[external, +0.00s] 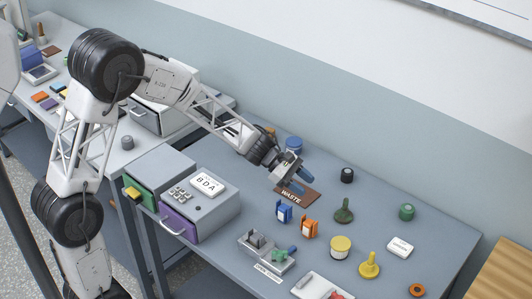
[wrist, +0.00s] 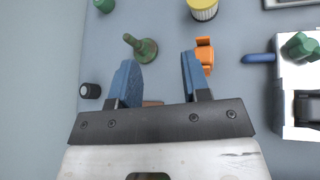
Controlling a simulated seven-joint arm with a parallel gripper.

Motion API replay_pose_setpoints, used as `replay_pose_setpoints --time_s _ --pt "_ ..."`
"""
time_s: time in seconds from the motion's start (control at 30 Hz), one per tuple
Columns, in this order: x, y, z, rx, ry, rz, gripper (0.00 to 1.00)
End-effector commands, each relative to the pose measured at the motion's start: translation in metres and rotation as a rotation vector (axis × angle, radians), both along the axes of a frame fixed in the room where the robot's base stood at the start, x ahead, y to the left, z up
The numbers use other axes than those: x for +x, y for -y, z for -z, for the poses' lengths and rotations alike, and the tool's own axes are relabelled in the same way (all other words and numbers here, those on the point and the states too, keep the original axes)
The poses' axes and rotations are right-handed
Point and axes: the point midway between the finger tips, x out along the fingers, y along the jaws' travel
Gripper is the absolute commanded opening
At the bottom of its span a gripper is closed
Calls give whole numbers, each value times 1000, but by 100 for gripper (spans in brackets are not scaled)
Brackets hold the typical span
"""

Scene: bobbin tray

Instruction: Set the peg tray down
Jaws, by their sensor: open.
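My gripper (external: 287,180) is open with blue finger pads, above the brown WASTE mat (external: 297,195). In the wrist view the gap between my fingers (wrist: 160,80) holds nothing. I cannot tell for certain that this holder is the peg tray.
A blue clip (external: 284,212) and orange clip (external: 309,228) stand between mat and holder. A green pawn-like piece (external: 343,212), yellow-topped bobbin (external: 340,247) and yellow piece (external: 369,266) stand to the right. The drawer unit (external: 215,219) is left. A white tray (external: 313,285) lies in front.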

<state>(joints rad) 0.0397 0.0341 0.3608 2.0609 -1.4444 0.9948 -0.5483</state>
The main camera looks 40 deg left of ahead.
Motion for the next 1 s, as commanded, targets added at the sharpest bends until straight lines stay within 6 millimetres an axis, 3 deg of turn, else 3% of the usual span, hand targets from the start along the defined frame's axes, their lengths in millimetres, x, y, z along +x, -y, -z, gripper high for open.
replay_pose_setpoints --time_s 0.1,0.4,1.0 --pt "-31 -6 -22 78 76 96 43" --pt "-108 -28 -61 288 266 346 43" --pt "-252 -94 -105 732 590 844 43"
